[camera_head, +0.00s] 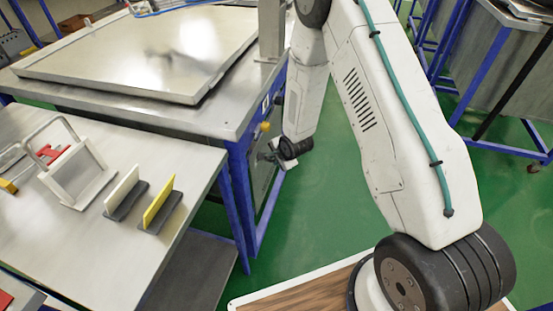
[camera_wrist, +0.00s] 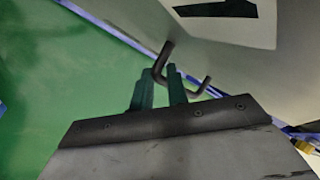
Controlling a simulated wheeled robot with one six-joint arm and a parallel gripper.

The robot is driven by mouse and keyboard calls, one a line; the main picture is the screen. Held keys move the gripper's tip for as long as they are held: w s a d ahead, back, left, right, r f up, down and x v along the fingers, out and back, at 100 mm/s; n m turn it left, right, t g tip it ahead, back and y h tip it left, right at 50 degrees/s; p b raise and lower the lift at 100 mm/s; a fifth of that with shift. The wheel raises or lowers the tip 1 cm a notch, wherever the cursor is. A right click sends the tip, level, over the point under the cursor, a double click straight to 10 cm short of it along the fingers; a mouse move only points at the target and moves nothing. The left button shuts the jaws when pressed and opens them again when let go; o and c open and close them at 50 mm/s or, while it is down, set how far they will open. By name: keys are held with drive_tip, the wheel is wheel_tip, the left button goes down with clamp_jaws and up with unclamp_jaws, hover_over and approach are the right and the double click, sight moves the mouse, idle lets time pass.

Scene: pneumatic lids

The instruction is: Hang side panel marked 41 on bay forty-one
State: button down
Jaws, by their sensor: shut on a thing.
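My gripper (camera_wrist: 162,88) has its two teal fingers close together on a dark bent rod handle (camera_wrist: 166,52), which sits against a pale grey panel (camera_wrist: 290,60). The panel carries part of a black marking (camera_wrist: 220,9), cut off by the picture's top edge, so I cannot read its full number. In the head view, my gripper (camera_head: 274,153) is small, beside the blue-framed workbench (camera_head: 237,118), and a grey panel (camera_head: 262,181) shows upright behind it between the blue legs. Whether the panel is seated on the bench cannot be told.
A big metal lid (camera_head: 150,55) lies on the workbench. A nearer steel table (camera_head: 60,235) bears a handled white frame (camera_head: 80,180) and white (camera_head: 122,188) and yellow (camera_head: 159,203) upright plates on dark bases. Green floor (camera_head: 330,215) is clear right of the bench.

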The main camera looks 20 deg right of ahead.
drive_tip(key=shift+s+f, duration=0.1)
drive_tip(key=shift+s, duration=0.05)
drive_tip(key=c, duration=1.3)
unclamp_jaws()
drive_tip(key=s+d+r+n+g+h, duration=0.1)
drive_tip(key=s+d+r+n+g, duration=0.2)
drive_tip(key=s, duration=0.4)
drive_tip(key=s+d+r+n+g+h, duration=0.1)
drive_tip(key=s+r+n+g, duration=0.15)
drive_tip(key=s+r, duration=0.3)
drive_tip(key=s+r+n, duration=0.4)
drive_tip(key=s+r, duration=0.8)
drive_tip(key=r, duration=0.5)
drive_tip(key=s+r+n, duration=0.5)
drive_tip(key=s+r, duration=0.8)
drive_tip(key=r, duration=0.5)
drive_tip(key=shift+s+a+y, duration=0.2)
drive_tip(key=shift+a+y, duration=0.1)
drive_tip(key=shift+a, duration=0.05)
